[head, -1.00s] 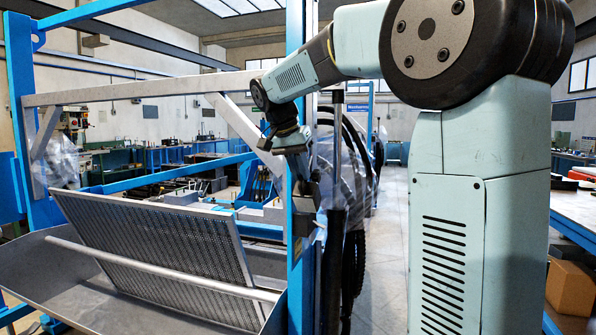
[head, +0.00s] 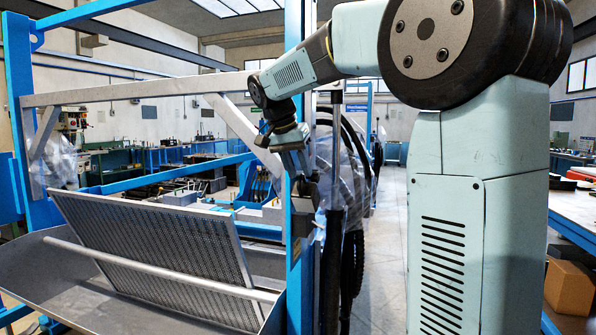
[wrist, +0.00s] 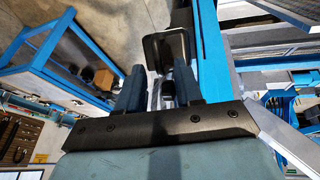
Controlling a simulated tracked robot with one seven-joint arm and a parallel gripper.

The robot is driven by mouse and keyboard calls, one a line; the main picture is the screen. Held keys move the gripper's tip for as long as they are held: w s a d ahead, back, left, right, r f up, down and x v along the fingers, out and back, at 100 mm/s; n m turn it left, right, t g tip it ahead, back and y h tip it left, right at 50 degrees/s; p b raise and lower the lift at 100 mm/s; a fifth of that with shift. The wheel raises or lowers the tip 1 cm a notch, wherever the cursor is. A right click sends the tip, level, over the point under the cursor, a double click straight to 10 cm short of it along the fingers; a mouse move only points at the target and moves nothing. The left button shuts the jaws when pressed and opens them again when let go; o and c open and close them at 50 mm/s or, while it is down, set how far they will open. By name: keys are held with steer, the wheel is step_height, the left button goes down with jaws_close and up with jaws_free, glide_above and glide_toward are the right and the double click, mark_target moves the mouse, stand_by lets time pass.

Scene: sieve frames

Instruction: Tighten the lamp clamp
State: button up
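In the head view my gripper (head: 302,172) is at the upright blue post, pointing down along its side. In the wrist view my gripper (wrist: 160,88) has its two dark blue fingers apart. A small grey and black part (wrist: 168,90), which looks like the clamp's knob or lever, lies between the fingers, closer to the right one. I see a gap on its left; contact on the right is unclear. A dark rectangular plate, perhaps the lamp head (wrist: 165,48), is just beyond the fingertips. In the head view the clamp is mostly hidden by my gripper and the post.
The blue post (head: 299,240) stands right beside my gripper. A tilted perforated sieve panel (head: 150,250) rests in a metal trough at left. Black hoses (head: 352,240) hang just right of the post. Open floor (head: 386,270) lies between them and my column.

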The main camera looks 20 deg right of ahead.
steer(key=v, duration=1.2)
steer(key=shift+r, duration=0.4)
steer(key=shift+a, duration=0.1)
steer(key=shift+c, duration=0.2)
